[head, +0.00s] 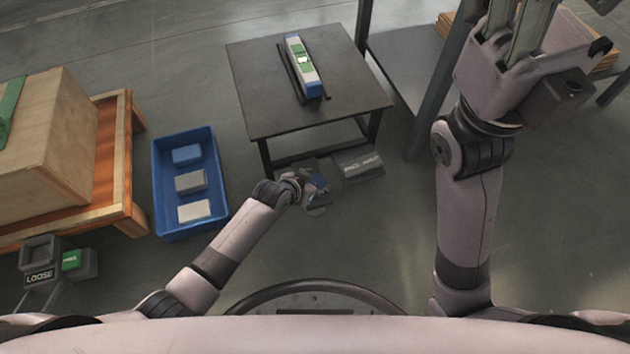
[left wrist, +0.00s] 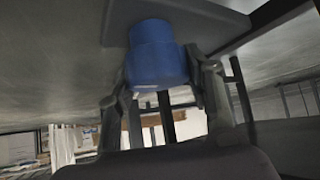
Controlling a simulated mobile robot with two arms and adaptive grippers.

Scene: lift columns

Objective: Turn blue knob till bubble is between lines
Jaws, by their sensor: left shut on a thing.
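A long spirit level (head: 313,79), white and green with blue ends, lies on a dark table (head: 262,92). Its small bright vial (head: 303,60) is too small to tell where the bubble sits between the lines. The blue knob (left wrist: 154,50) hangs under a grey plate in the left wrist view. My left gripper (left wrist: 160,72) is shut on the knob, one finger on each side. In the head view my left gripper (head: 314,194) is low at the table's front edge. My right gripper (head: 508,30) is raised at the upper right, its fingertips cut off.
A blue bin (head: 160,190) with several blocks stands on the floor at left. A wooden crate (head: 50,150) sits on a pallet stand beyond it. A small grey box (head: 40,255) labelled LOOSE stands lower left. A labelled dark plate (head: 360,165) lies by the table's front leg.

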